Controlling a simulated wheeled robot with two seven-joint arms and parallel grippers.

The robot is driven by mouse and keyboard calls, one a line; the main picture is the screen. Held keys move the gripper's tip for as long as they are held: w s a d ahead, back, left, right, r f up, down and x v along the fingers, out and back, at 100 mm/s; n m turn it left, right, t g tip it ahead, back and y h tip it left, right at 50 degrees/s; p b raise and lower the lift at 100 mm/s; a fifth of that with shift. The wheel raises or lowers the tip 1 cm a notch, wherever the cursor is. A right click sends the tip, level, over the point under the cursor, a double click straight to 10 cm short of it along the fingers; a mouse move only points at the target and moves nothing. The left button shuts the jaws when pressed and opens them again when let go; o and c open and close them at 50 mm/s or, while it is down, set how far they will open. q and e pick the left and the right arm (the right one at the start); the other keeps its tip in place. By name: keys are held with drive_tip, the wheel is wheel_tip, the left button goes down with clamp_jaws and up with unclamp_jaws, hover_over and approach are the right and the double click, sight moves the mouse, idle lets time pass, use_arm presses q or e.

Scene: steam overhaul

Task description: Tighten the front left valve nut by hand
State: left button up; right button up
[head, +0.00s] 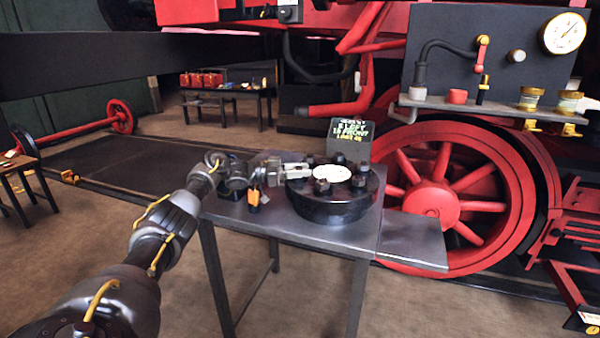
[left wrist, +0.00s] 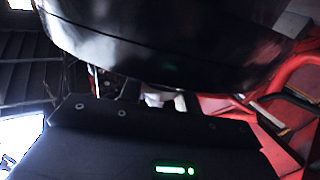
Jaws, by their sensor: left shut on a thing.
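One nut (head: 321,187) stands at the front and another (head: 358,181) at the front right. My left gripper (head: 298,170) reaches in from the left and is shut at the cover's left rim, on what appears to be a nut hidden by the jaws. In the left wrist view, the dark cover (left wrist: 170,45) fills the top; the held thing is not clear there. My right gripper is not in view.
A dark sign (head: 350,138) stands behind the cover. A small dark and yellow item (head: 254,197) is by my left wrist at the table's (head: 290,231) left. A red locomotive wheel (head: 432,200) stands close behind. The table's right side is bare.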

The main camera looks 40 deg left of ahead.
use_arm(q)
drive_tip(key=shift+r, duration=0.1)
drive_tip(key=o, duration=1)
drive_tip(key=r, duration=0.3)
drive_tip(key=shift+s+d+r, duration=0.2)
drive_tip(key=shift+d+r, duration=0.1)
drive_tip(key=shift+r, duration=0.05)
drive_tip(key=s+d+r, duration=0.2)
drive_tip(key=s+r, duration=0.1)
drive_tip(key=s+d+r, duration=0.3)
drive_tip(key=s, duration=0.1)
drive_tip(key=s+d+r+b, duration=0.1)
drive_tip(key=s+d+r, duration=0.1)
drive_tip(key=s+r, duration=0.1)
drive_tip(key=shift+s+d+r, duration=0.1)
drive_tip(key=shift+s+d, duration=0.3)
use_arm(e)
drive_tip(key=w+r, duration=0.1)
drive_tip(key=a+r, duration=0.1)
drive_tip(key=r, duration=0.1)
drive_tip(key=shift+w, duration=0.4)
